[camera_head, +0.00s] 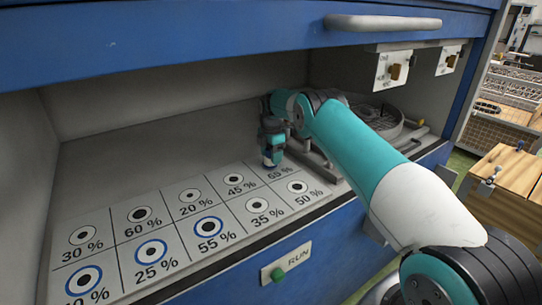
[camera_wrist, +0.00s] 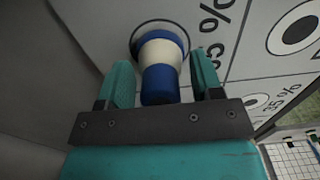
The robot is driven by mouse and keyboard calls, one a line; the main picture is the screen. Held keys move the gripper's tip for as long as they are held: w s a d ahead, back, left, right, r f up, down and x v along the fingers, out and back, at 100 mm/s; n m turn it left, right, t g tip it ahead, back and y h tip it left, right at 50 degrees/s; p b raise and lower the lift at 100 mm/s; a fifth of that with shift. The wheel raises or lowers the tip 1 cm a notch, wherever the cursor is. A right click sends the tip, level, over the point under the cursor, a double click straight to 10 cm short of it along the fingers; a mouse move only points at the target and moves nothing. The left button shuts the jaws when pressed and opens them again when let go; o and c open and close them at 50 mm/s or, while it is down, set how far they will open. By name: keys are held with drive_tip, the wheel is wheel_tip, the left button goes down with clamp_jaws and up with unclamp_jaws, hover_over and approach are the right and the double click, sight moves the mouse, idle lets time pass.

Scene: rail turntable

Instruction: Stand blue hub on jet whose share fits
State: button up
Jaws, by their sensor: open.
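The blue hub (camera_wrist: 160,84), blue with a cream band, stands upright in the far right cell of the board; it also shows in the head view (camera_head: 269,162). My gripper (camera_wrist: 162,64) is open, one finger on each side of the hub, apart from it. In the head view my gripper (camera_head: 271,148) reaches down over that cell. The jets are white discs with dark centres, such as 45 % (camera_head: 236,182), 35 % (camera_head: 260,205) and 50 % (camera_head: 298,187). Blue rings surround 25 % (camera_head: 151,251) and 55 % (camera_head: 208,227).
The board lies in a recess under a blue cabinet edge (camera_head: 200,35) with a handle (camera_head: 382,23). A round turntable (camera_head: 372,122) with rails stands right of the board, partly behind my arm. A green RUN button (camera_head: 278,275) is on the front.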

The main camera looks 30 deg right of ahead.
wheel_tip(320, 180, up, 12)
drive_tip(key=shift+f+b, duration=0.15)
drive_tip(key=shift+b, duration=0.3)
drive_tip(key=shift+a, duration=0.1)
